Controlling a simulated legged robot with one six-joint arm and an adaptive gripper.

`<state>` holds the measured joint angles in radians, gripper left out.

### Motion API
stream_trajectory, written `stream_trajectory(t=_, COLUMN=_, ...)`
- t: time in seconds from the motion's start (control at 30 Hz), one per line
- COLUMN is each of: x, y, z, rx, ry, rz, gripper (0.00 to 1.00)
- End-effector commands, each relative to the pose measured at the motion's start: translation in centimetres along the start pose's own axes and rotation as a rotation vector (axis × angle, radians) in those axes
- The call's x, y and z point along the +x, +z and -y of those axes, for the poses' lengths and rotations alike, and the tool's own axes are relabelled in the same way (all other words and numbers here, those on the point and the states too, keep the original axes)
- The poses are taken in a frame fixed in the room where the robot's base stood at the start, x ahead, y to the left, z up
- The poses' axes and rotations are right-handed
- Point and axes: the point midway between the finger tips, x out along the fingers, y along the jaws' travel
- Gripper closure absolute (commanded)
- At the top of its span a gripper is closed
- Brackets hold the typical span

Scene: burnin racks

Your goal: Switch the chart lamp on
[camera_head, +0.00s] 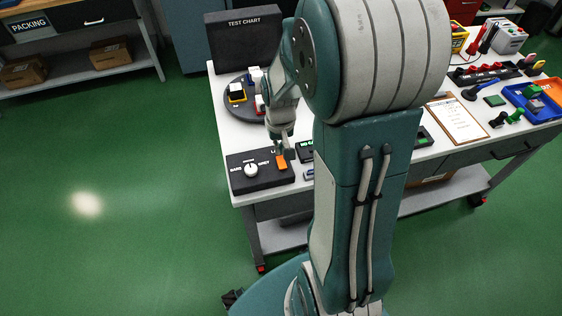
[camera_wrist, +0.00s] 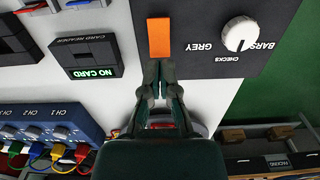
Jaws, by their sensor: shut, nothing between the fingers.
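A black control box (camera_head: 245,181) stands on the front left corner of the white bench. It bears an orange switch (camera_head: 282,162) and a white knob (camera_head: 251,170) marked BARS, CHECKS and GREY. In the wrist view the orange switch (camera_wrist: 159,38) lies just beyond my fingertips, and the knob (camera_wrist: 238,35) is to its right. My gripper (camera_head: 284,149) points down at the switch; its fingers (camera_wrist: 158,70) are shut and empty. I cannot tell whether they touch the switch. The TEST CHART board (camera_head: 243,40) behind looks dark. The switch's position is unclear.
A card reader (camera_wrist: 87,55) showing NO CARD sits beside the box. A blue channel unit (camera_wrist: 40,128) with coloured plugs is near my gripper. A dark round turntable (camera_head: 233,110) carries small parts. A clipboard (camera_head: 457,120) and blue tray (camera_head: 530,100) lie further right.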

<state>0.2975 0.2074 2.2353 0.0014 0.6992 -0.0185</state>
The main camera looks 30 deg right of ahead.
Motion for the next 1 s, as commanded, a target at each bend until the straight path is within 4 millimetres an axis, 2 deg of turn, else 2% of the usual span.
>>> stream_trajectory(t=1.0, x=0.77, y=0.03, z=0.08, rx=0.000, ry=0.001, rz=0.001, gripper=1.00)
